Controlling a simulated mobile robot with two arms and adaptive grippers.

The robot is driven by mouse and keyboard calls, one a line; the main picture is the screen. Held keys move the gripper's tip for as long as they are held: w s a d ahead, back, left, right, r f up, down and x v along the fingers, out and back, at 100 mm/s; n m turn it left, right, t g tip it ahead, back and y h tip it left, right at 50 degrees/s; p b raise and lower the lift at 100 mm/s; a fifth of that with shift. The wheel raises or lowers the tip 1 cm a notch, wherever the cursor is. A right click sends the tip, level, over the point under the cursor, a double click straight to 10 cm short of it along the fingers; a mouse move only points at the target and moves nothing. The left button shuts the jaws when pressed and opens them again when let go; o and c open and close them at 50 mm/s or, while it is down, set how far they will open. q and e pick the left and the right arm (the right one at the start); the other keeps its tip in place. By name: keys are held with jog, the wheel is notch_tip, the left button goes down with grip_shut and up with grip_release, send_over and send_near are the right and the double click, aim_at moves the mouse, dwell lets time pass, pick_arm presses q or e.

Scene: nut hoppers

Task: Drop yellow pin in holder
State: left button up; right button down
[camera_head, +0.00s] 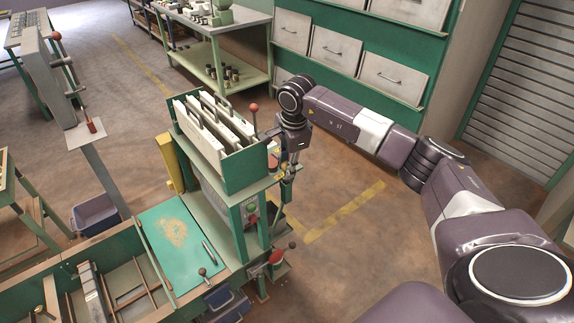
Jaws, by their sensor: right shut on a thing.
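My right arm reaches in from the right, and its gripper (285,171) points down beside the right side of the green hopper machine. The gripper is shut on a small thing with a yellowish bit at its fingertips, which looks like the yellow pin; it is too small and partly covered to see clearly. I cannot make out for certain which part is the holder. The green hopper box (245,172) with several white upright plates stands just left of the gripper. My left gripper is not in view.
A red-knobbed lever (254,108) rises close to the gripper. A green bench (170,270) with a slim tool on it lies at the lower left. A blue-grey bin (97,213) sits on the floor. Drawers (335,48) stand behind. Floor right of the machine is clear.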

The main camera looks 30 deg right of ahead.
jog(key=shift+f, duration=0.45)
jog(key=c, duration=1.6)
grip_release()
jog(key=shift+r, duration=0.1)
jog(key=shift+r, duration=0.1)
notch_tip(320, 180, up, 12)
jog(key=s, duration=0.2)
jog(key=shift+s+a+f, duration=0.2)
jog(key=shift+f, duration=0.05)
